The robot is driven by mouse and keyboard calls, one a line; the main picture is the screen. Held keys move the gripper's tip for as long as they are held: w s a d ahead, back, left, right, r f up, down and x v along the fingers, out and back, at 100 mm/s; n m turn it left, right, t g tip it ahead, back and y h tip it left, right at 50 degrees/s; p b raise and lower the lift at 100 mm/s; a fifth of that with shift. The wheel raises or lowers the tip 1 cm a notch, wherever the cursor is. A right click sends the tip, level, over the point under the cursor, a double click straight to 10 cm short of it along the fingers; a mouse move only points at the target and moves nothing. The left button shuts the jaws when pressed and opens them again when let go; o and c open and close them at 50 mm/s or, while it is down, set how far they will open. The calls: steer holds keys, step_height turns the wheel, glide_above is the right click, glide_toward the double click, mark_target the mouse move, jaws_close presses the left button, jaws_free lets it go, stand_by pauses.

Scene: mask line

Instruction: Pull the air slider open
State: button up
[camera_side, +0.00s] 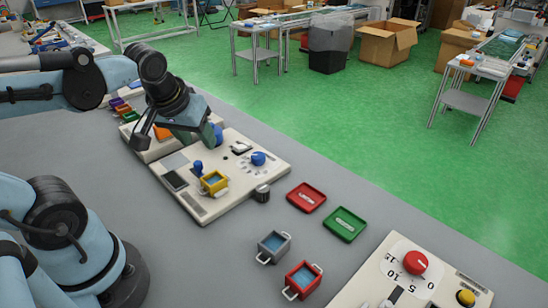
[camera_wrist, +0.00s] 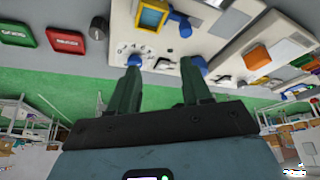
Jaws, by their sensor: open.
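My gripper (camera_side: 203,137) is over the far edge of a beige control panel (camera_side: 225,198), pointing down. In the wrist view its two dark green fingers (camera_wrist: 162,72) are apart, with nothing held between them. A small dark part on a pale plate (camera_side: 240,147) lies just right of the fingers in the side view. It may be the air slider, but I read no label. A blue knob (camera_side: 258,158) stands nearer the panel's right end. Another blue part (camera_wrist: 202,66) shows by the right fingertip in the wrist view; I cannot tell whether they touch.
Grey (camera_side: 274,246) and red (camera_side: 302,279) bins stand in front.

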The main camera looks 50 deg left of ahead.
mark_target(198, 163)
steer(key=shift+w+a+f+n+g+y, duration=0.25)
steer(key=shift+a+f+n, duration=0.2)
steer(key=shift+a+f, duration=0.95)
steer(key=shift+w+a+f+n+g+y, duration=0.15)
steer(key=shift+w+a+f+n, duration=0.3)
steer(key=shift+f, duration=1.6)
steer(key=shift+w+a+f+n+g+y, duration=0.15)
steer(key=shift+a+f+n, duration=0.35)
steer(key=shift+a+f, duration=0.95)
steer(key=shift+d+f, duration=0.3)
jaws_close()
